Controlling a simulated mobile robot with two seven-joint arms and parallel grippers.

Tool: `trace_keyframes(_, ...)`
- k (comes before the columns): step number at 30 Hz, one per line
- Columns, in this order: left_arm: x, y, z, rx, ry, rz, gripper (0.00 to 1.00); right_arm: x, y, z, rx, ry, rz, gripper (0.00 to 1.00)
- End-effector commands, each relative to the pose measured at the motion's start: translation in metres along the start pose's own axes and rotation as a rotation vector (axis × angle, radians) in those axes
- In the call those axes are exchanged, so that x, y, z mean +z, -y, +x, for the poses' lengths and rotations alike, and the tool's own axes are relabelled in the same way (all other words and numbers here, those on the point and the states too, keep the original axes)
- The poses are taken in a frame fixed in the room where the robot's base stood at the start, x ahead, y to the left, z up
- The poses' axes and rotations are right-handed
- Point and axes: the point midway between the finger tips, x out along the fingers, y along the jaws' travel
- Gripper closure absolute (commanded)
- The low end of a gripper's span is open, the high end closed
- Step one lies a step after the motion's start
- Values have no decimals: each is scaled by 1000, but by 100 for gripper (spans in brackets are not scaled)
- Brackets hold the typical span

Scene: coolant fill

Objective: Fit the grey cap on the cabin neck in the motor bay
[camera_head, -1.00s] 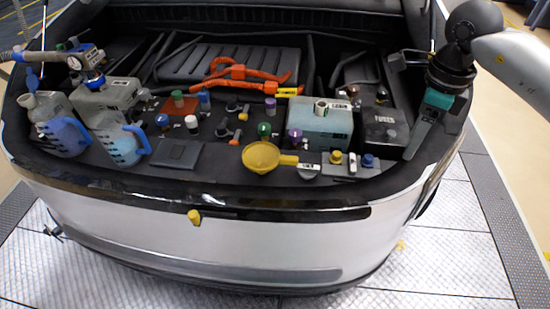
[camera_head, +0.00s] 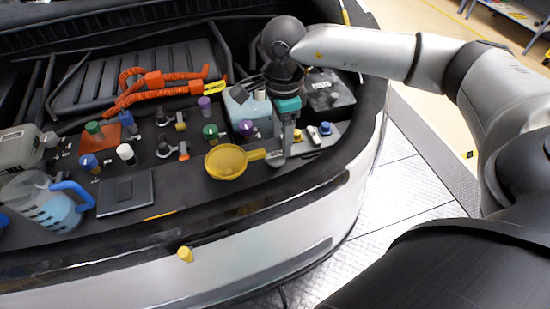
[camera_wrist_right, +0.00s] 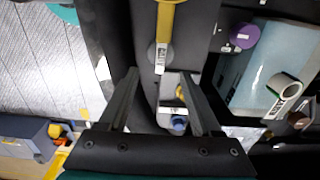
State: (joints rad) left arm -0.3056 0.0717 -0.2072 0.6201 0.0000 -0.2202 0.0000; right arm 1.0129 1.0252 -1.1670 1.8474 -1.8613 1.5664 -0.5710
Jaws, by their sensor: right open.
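My right gripper (camera_head: 279,154) is open and points down at the front right of the motor bay, beside the end of the yellow funnel's handle. In the right wrist view its two fingers (camera_wrist_right: 160,76) are apart, with nothing held between them. I cannot make out the grey cap for certain now; my gripper covers part of that area. A pale blue reservoir (camera_head: 239,104) carries an open, light-coloured neck (camera_head: 260,95), also seen in the right wrist view (camera_wrist_right: 284,86). I cannot read its label, so cannot confirm it is the cabin neck. My left gripper is out of view.
The yellow funnel (camera_head: 227,162) lies left of my gripper. A small holder (camera_wrist_right: 168,88) bears a yellow cap (camera_wrist_right: 181,91) and a blue cap (camera_wrist_right: 178,123). A blue-handled jug (camera_head: 45,207) stands at left.

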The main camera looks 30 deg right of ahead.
Motion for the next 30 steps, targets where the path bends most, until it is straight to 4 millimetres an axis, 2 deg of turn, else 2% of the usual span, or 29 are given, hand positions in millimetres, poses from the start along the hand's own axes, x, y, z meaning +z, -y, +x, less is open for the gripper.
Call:
trace_keyframes(8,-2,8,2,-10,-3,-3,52,3,0,22,1,0,0,34)
trace_keyframes(16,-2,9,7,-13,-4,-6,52,10,-1,60,2,-1,2,34)
trace_keyframes(25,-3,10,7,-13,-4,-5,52,11,0,64,-1,0,1,34)
trace_keyframes(30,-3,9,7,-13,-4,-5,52,11,0,64,-1,0,1,52)
